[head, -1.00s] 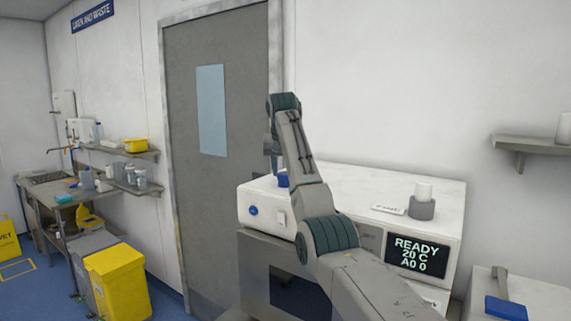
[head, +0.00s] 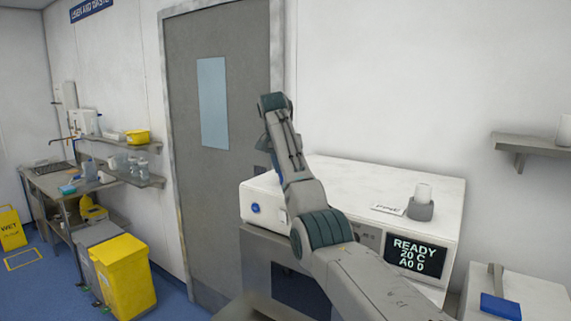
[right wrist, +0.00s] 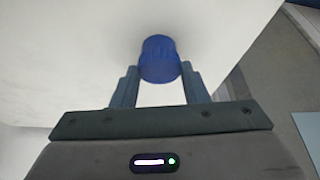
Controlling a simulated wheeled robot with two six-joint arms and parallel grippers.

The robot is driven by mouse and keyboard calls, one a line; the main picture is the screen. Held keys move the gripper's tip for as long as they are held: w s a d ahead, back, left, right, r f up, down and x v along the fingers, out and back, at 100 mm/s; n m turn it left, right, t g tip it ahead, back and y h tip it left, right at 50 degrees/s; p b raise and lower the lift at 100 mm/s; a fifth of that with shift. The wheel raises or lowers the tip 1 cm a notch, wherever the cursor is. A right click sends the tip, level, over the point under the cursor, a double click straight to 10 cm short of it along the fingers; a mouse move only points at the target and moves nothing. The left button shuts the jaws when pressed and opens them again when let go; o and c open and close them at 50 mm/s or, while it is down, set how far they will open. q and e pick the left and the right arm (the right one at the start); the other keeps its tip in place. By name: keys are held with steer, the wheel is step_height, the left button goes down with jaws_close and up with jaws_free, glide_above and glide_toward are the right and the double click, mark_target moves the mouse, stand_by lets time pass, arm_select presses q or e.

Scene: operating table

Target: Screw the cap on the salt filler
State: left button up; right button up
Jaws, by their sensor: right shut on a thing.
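A blue ribbed cap (right wrist: 160,60) is between the fingertips of my right gripper (right wrist: 159,76) in the right wrist view. The gripper is shut on it, and a plain white surface is behind it; I cannot tell whether the cap touches that surface. In the head view my right arm reaches in over the white machine (head: 355,175), and its wrist is above the machine's left end. The fingers and cap are hidden there by the arm. I cannot make out the salt filler opening. My left gripper is not in view.
The machine has a lit display (head: 415,256), a round blue mark (head: 255,208) on its front, and a grey holder (head: 420,209) and a card (head: 389,209) on top. A door (head: 225,150) stands behind. A yellow bin (head: 124,277) is at the left.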

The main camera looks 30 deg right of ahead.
steer(key=m+p, duration=0.1)
steer(key=p, duration=0.1)
steer(key=m+p, duration=0.1)
steer(key=p, duration=0.1)
steer(key=shift+w+r+m+g+h, duration=0.1)
steer(key=shift+r+m+g+h, duration=0.2)
steer(key=shift+g, duration=0.1)
steer(key=shift+f+m+p, duration=0.2)
steer(key=shift+m+p, duration=0.1)
steer(key=shift+p, duration=0.05)
steer(key=shift+f, duration=0.1)
steer(key=shift+w+m+g, duration=0.15)
steer(key=shift+m+g, duration=0.65)
steer(key=shift+m, duration=1.1)
steer(key=shift+c, duration=0.3)
steer(key=o, duration=1.4)
steer(key=shift+o, duration=0.2)
steer(key=shift+a, duration=0.1)
